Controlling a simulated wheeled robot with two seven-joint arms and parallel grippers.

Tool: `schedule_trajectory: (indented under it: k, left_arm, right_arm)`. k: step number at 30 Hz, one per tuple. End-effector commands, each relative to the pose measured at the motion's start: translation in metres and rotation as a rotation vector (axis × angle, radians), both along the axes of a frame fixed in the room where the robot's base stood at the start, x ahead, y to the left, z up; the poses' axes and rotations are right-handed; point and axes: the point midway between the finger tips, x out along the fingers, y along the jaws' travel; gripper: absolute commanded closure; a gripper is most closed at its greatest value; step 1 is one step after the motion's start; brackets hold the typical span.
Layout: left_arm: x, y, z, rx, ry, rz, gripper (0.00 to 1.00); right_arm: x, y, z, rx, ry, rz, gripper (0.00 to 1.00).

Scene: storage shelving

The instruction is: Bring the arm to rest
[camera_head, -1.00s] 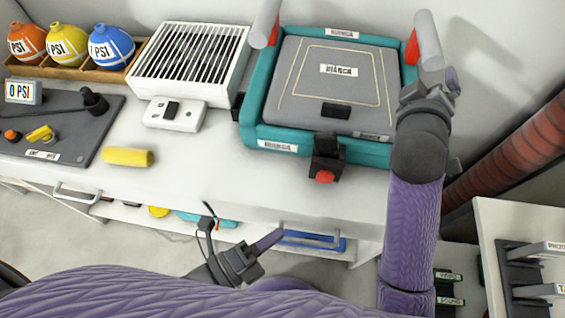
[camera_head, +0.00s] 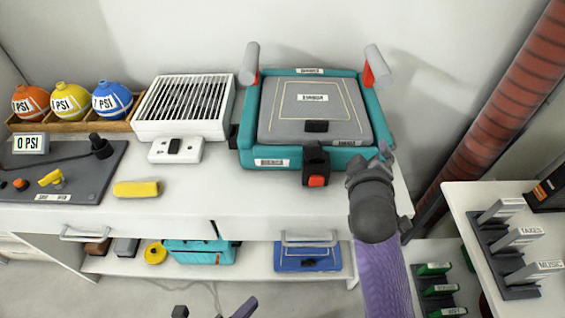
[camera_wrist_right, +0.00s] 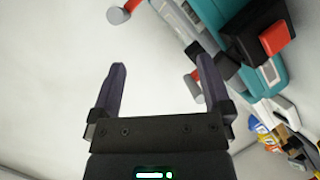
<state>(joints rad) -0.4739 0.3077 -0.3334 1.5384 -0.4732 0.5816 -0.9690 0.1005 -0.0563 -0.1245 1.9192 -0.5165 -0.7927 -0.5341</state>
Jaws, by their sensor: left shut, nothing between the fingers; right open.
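My right arm (camera_head: 380,280) rises from the bottom of the head view, right of centre. My right gripper (camera_head: 385,150) points away beside the lower right corner of the teal and grey machine (camera_head: 262,157), near the counter's right end; I cannot tell whether they touch. The right wrist view shows the right gripper (camera_wrist_right: 160,78) with its two dark fingers wide apart and nothing between them. My left gripper (camera_head: 245,306) shows only in part at the bottom edge of the head view. It is shut and empty, away from the counter.
A white grill box (camera_head: 185,139), a yellow cylinder (camera_head: 137,189) and a dark panel (camera_head: 95,185) stand on the white counter (camera_head: 240,203). A red pipe (camera_head: 508,100) slopes at right. A side table (camera_head: 462,205) holds labelled holders. The shelf below holds a teal case (camera_head: 200,255).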

Motion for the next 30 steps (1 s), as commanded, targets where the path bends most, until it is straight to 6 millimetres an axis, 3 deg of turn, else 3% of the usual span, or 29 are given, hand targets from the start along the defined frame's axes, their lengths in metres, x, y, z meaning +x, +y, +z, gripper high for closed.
schedule_trajectory:
  k: [8,11,14,17,20,21,24,27,30]
  left_arm:
    - [-0.003,0.031,-0.026,-0.062,0.324,0.209,1.00]
    - [-0.011,0.048,-0.041,-0.102,0.493,0.334,1.00]
    - [-0.026,0.066,-0.056,-0.152,0.679,0.488,1.00]
    - [-0.053,0.085,-0.070,-0.216,0.892,0.684,1.00]
    - [-0.095,0.102,-0.079,-0.295,1.132,0.942,1.00]
    - [-0.114,0.107,-0.081,-0.325,1.220,1.051,1.00]
    - [-0.156,0.113,-0.082,-0.382,1.387,1.278,1.00]
    - [-0.183,0.115,-0.081,-0.411,1.479,1.422,1.00]
    - [-0.195,0.115,-0.082,-0.422,1.516,1.486,1.00]
  right_arm:
    - [-0.026,0.015,-0.068,0.116,0.200,0.044,0.00]
    - [-0.051,0.020,-0.105,0.185,0.311,0.046,0.00]
    - [-0.090,0.023,-0.143,0.266,0.434,0.026,0.00]
    - [-0.149,0.021,-0.182,0.358,0.584,-0.026,0.00]
    - [-0.235,0.012,-0.213,0.459,0.758,-0.132,0.00]
    - [-0.272,0.007,-0.220,0.495,0.822,-0.184,0.00]
    - [-0.349,-0.006,-0.229,0.553,0.940,-0.310,0.00]
    - [-0.396,-0.016,-0.230,0.578,1.003,-0.398,0.00]
    - [-0.416,-0.020,-0.231,0.587,1.028,-0.437,0.00]
